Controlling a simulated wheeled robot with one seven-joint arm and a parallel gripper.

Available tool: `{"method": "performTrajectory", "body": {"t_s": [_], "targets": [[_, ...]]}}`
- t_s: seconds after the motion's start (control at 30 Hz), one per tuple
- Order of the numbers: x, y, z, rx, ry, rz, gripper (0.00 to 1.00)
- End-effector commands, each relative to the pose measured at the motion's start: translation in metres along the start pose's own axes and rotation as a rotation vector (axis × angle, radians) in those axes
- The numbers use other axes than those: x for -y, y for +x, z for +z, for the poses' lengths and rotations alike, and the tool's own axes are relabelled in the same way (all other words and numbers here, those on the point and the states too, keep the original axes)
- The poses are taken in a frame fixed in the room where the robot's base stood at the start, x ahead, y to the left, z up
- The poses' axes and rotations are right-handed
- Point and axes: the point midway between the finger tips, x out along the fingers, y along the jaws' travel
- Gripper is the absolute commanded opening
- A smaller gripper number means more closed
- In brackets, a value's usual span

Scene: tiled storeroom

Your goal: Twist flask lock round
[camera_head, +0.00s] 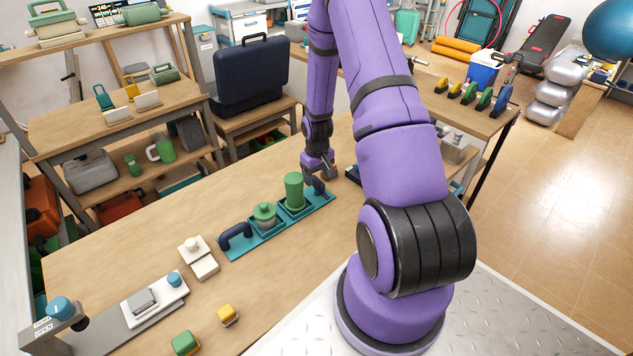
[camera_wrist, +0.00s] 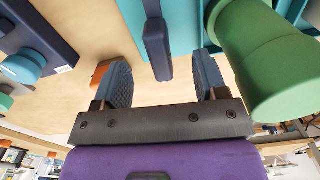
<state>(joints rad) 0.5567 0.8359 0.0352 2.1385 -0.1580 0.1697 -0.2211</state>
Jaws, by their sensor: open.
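A green flask-like cylinder (camera_head: 294,190) stands upright in a teal tray (camera_head: 267,240); it also shows at the right of the wrist view (camera_wrist: 262,60). The tray has a dark blue upright handle at each end, the left one (camera_head: 235,236) and the right one (camera_head: 319,186). My gripper (camera_head: 320,174) is open beside the right end of the tray. In the wrist view, the right handle (camera_wrist: 156,45) appears between the two spread fingers (camera_wrist: 165,78), with gaps on both sides. A teal knob (camera_wrist: 22,68) sits on a dark blue block at the left; which part is the lock is unclear.
A green-lidded jar (camera_head: 265,215) shares the tray. Bare wood (camera_head: 130,240) lies behind.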

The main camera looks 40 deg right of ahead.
Motion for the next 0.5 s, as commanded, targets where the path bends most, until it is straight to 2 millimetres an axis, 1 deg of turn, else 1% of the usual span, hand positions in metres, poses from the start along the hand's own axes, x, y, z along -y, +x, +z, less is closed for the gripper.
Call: {"method": "performTrajectory", "body": {"t_s": [0.03,0.5], "targets": [[0.000,-0.005,0.000,-0.002,0.000,0.001,0.66],[0.000,-0.045,0.000,-0.002,0.001,0.000,0.66]]}}
